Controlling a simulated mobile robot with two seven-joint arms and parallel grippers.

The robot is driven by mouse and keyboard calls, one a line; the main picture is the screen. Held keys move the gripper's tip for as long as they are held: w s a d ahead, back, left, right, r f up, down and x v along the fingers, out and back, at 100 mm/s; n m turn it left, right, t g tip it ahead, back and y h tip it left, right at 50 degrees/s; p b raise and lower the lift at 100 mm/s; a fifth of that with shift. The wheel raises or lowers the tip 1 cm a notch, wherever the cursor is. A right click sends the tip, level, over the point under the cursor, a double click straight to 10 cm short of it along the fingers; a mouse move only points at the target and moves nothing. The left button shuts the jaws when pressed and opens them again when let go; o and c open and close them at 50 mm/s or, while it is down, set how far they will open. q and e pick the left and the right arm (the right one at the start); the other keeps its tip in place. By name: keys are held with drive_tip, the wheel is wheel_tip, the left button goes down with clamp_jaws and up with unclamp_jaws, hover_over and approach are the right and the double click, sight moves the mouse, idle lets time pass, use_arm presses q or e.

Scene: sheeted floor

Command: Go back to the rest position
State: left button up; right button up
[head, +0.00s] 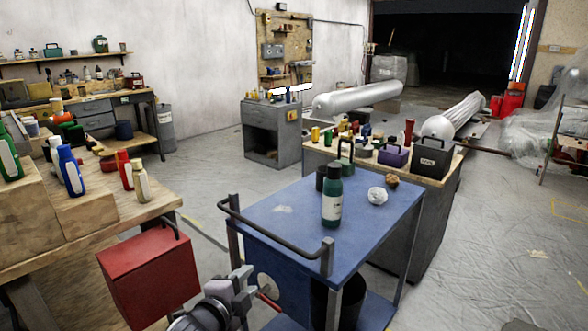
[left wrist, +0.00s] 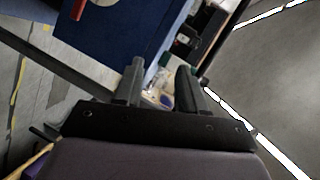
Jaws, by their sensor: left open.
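My left gripper (head: 242,287) is at the bottom of the head view, in front of the near left end of the blue cart (head: 285,205). In the left wrist view its two dark fingers (left wrist: 160,82) stand apart with nothing held between them. The gripper looks apart from the cart top and from the red box (head: 150,278) to its left. My right gripper is in neither view.
A green bottle (head: 332,198), a dark can, a white crumpled ball (head: 377,195) and a brown lump (head: 392,180) stand on the cart. A dark rail (head: 270,237) edges it. A wooden workbench (head: 90,230) stands left. Open floor (head: 500,240) lies right.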

use_arm(q)
drive_tip(key=s+a+f+n+g, duration=0.1)
drive_tip(key=s+f+n, duration=0.4)
drive_tip(key=s, duration=0.5)
drive_tip(key=s+a+f+n+g+y, duration=0.1)
drive_tip(key=s+a+f+n, duration=0.3)
drive_tip(key=s, duration=0.5)
drive_tip(key=s+a+f+n+g+y, duration=0.1)
drive_tip(key=s+a+f+n+g, duration=0.1)
drive_tip(key=s+f+n, duration=0.5)
drive_tip(key=s, duration=0.3)
drive_tip(key=shift+s+a+f, duration=0.2)
drive_tip(key=shift+s+f, duration=0.05)
drive_tip(key=shift+s, duration=0.1)
